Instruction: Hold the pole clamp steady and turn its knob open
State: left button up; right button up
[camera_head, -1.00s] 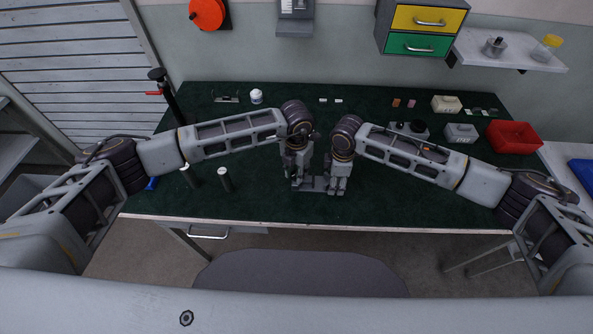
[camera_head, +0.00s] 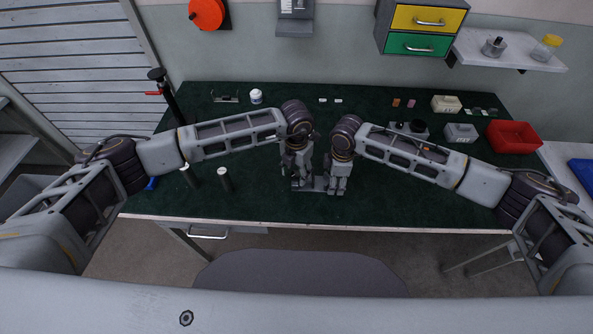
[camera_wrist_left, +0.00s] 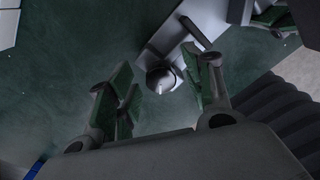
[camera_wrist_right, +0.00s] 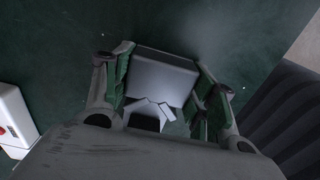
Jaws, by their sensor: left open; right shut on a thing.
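The grey pole clamp (camera_head: 319,184) lies near the front middle of the green-topped bench, between my two grippers. In the left wrist view its grey body (camera_wrist_left: 187,30) runs to the upper right, with a dark rounded knob (camera_wrist_left: 162,77) at its near end. My left gripper (camera_head: 300,184) is open, and its green-padded fingers stand on either side of the knob, apart from it. My right gripper (camera_head: 337,189) is shut on the clamp's other end, a grey block (camera_wrist_right: 160,78) between its fingers. The grippers hide much of the clamp in the head view.
A red bin (camera_head: 513,137) and grey boxes (camera_head: 460,133) stand at the right. A white jar (camera_head: 256,96) is at the back. The bench front edge is close; its middle back is mostly clear.

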aim_at(296, 173)
pick_arm(q)
notch_tip(296, 173, up, 12)
dwell(0.7)
jog(key=shift+f, duration=0.15)
jog(key=m, duration=1.1)
jog(key=shift+s+a, duration=0.1)
dwell(0.7)
dwell(0.4)
jog(key=shift+f, duration=6)
